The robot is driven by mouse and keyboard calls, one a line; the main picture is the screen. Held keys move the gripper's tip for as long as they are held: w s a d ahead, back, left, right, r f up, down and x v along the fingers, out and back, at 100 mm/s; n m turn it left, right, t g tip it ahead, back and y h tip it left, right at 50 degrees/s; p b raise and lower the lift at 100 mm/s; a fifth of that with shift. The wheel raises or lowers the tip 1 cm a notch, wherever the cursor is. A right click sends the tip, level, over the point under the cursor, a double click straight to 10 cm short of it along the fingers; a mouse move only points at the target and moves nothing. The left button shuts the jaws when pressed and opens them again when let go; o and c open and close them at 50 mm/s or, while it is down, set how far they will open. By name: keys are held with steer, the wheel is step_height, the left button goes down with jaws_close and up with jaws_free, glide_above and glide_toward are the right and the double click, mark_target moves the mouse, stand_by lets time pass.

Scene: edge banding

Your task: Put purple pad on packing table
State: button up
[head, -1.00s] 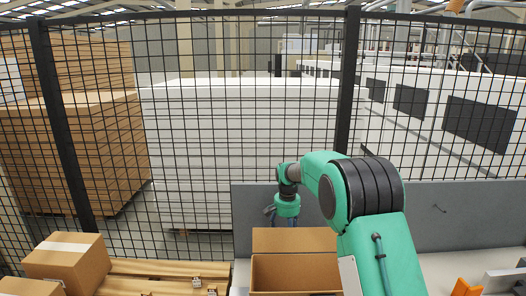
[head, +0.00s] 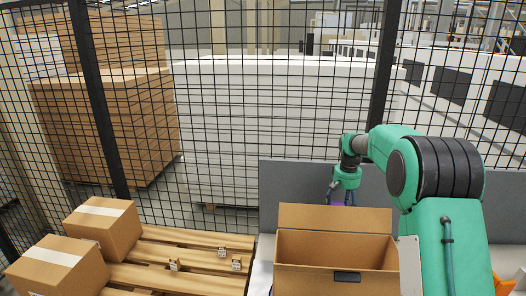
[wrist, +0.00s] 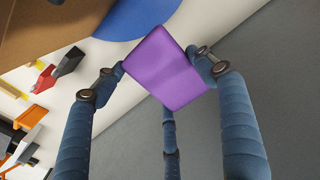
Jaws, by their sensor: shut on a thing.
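The purple pad (wrist: 168,70) is a flat, square-looking piece held between the dark blue fingers of my gripper (wrist: 157,77) in the wrist view. The pad is tilted, with a finger on each side and one partly hidden below it. In the head view my gripper (head: 342,190) is behind the open cardboard box, and only a sliver of the pad (head: 338,204) shows under it. The white packing table (wrist: 125,60) lies below and beside the pad in the wrist view. It also shows left of the box in the head view (head: 262,262).
An open cardboard box (head: 335,250) stands on the table, with a grey panel (head: 285,183) behind. A blue round item (wrist: 140,15) and orange, red and black tools (wrist: 32,116) lie on the table.

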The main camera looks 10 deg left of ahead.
steer(key=shift+a, duration=0.1)
steer(key=s+a+f+m+p, duration=0.1)
steer(key=a+f, duration=0.1)
steer(key=a, duration=1)
steer(key=s+a+f+p, duration=0.1)
steer(key=a+f+p, duration=0.1)
steer(key=a, duration=1.1)
steer(key=s+a+f+m+p, duration=0.1)
steer(key=s+a+f, duration=0.1)
steer(key=a, duration=1)
steer(key=s+a+f+m+p, duration=0.1)
steer(key=s+a+f, duration=0.1)
steer(key=s+a, duration=0.5)
steer(key=s+a+f+p, duration=0.2)
steer(key=s+a, duration=0.4)
steer(key=a, duration=0.9)
steer(key=s+a+f+m+p, duration=0.1)
steer(key=s+a+f, duration=0.2)
steer(key=s+a, duration=0.4)
steer(key=a, duration=0.4)
steer(key=shift+s+m, duration=0.3)
steer(key=shift+f, duration=3.15)
